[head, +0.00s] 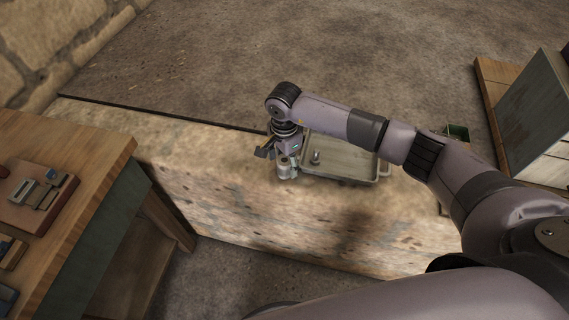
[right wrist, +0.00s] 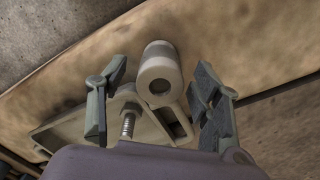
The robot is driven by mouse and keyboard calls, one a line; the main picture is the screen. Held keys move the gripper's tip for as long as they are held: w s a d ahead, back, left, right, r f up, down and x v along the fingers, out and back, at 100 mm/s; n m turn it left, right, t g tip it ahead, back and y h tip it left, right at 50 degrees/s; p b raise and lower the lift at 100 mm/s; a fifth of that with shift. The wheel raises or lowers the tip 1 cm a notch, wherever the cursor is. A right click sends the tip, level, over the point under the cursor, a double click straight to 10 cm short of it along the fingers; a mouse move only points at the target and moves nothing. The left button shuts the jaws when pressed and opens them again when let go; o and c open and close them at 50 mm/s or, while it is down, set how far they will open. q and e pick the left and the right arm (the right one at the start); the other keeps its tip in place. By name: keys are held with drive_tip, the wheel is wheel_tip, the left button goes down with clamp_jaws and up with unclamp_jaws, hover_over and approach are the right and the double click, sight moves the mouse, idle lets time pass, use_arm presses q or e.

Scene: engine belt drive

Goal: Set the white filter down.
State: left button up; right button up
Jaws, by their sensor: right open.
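The white filter (right wrist: 158,72) is a short pale cylinder with a round hole in its near end. In the right wrist view it stands between the fingers of my right gripper (right wrist: 159,68), with a gap on each side. The fingers are spread and do not appear to grip it. In the head view my right gripper (head: 287,161) points down at the stone ledge, and the filter (head: 287,173) shows at its fingertips. The filter appears to rest on the ledge, left of the tray; its upper part is partly hidden by the gripper. My left gripper is not in view.
A grey metal tray (head: 345,173) lies on the stone ledge (head: 215,190), with a small metal part (head: 316,157) in it. A threaded part (right wrist: 128,123) shows at the tray in the wrist view. A wooden bench (head: 80,155) stands left. The ledge's left stretch is clear.

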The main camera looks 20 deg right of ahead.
drive_tip(key=shift+f, duration=0.25)
drive_tip(key=shift+c, duration=0.5)
drive_tip(key=c, duration=1.2)
clamp_jaws()
drive_tip(key=shift+r, duration=0.15)
